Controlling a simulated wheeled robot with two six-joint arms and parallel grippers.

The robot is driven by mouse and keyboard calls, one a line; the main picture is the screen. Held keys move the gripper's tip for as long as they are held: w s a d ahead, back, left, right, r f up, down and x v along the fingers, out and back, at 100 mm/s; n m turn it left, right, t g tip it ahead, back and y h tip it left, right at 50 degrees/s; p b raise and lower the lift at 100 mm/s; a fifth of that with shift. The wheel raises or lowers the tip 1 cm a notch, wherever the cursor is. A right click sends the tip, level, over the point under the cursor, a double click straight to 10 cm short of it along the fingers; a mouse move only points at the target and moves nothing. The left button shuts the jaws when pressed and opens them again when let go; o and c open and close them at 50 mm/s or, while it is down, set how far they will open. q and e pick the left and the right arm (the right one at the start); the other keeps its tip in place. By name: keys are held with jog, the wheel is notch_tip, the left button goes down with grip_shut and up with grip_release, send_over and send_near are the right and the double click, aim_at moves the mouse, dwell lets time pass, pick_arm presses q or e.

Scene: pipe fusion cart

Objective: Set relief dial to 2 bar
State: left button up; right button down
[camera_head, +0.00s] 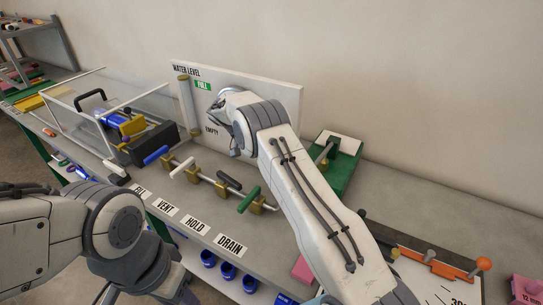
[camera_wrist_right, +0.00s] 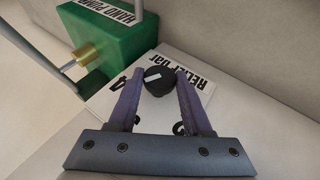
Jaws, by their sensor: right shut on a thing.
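The relief dial (camera_wrist_right: 158,84) is a small black knob with a white mark, on a white plate (camera_wrist_right: 196,72) lettered "RELIEF bar" in the right wrist view. My right gripper (camera_wrist_right: 157,76) has its two fingers on either side of the knob and is shut on it. A figure 4 shows left of the knob; other figures are partly covered by the fingers. In the head view my right arm hides the dial and most of the gripper. My left arm comes in at the lower left; its gripper is not seen.
A green hand pump (camera_wrist_right: 110,38) with a brass fitting stands close left of the dial plate. In the head view, a row of coloured-handle valves (camera_head: 205,177) runs along the bench before a white water level board (camera_head: 270,92). A clear-walled box (camera_head: 75,98) stands at left.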

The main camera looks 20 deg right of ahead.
jog(key=shift+w+a, duration=0.1)
jog(key=shift+w, duration=0.05)
dwell(0.4)
jog(key=shift+c, duration=1.8)
grip_release()
jog(key=p+v, duration=0.7)
jog(key=v, duration=0.3)
jog(key=shift+a+p, duration=0.2)
jog(key=shift+p, duration=0.1)
